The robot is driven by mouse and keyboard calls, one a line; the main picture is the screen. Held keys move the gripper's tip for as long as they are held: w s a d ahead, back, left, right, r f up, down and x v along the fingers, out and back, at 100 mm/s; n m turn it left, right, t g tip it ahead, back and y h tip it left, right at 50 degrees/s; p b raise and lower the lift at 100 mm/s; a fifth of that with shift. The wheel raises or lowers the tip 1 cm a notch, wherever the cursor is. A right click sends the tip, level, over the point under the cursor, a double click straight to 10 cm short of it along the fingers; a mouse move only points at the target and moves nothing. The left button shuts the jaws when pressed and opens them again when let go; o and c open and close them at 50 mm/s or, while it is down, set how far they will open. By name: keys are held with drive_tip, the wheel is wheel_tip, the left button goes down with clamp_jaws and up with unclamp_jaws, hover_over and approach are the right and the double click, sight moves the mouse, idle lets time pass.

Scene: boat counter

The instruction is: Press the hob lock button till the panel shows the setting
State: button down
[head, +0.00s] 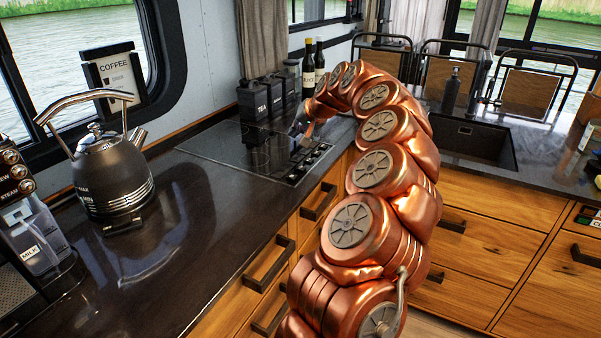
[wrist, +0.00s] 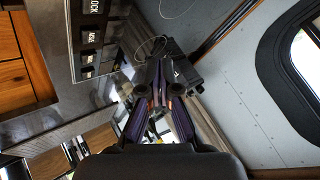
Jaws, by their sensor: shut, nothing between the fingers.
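The black glass hob (head: 215,150) is set in the dark counter, with a control strip (head: 312,158) of several small buttons along its right front edge. In the wrist view the strip's dark keys (wrist: 89,34) run down the upper left. A label ending in "OCK" (wrist: 91,6) is cut by the top edge there. My gripper (head: 297,130) is shut and empty, low over the hob beside the strip; it also shows in the wrist view (wrist: 157,80), to the right of the keys. I cannot tell whether its tips touch the glass. No lit setting is readable.
Black canisters (head: 256,103) and dark bottles (head: 309,66) stand behind the hob. A kettle (head: 112,172) and a coffee machine (head: 30,235) are on the left. The sink (head: 472,140) is right of my arm. The counter between kettle and hob is clear.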

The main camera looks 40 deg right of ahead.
drive_tip(key=shift+s+d+f+m, duration=0.15)
drive_tip(key=shift+d+f, duration=0.05)
drive_tip(key=shift+d, duration=0.35)
drive_tip(key=shift+s+d+f+m, duration=0.15)
drive_tip(key=shift+d+f, duration=0.05)
drive_tip(key=shift+d, duration=0.35)
drive_tip(key=shift+f, duration=0.2)
drive_tip(key=b, duration=0.2)
hover_over(302, 168)
wheel_tip(302, 168, down, 7)
drive_tip(key=shift+f+b, duration=0.4)
drive_tip(key=shift+f, duration=0.35)
drive_tip(key=shift+f, duration=0.1)
idle(0.3)
drive_tip(key=shift+f+b, duration=0.3)
drive_tip(key=shift+b, duration=0.15)
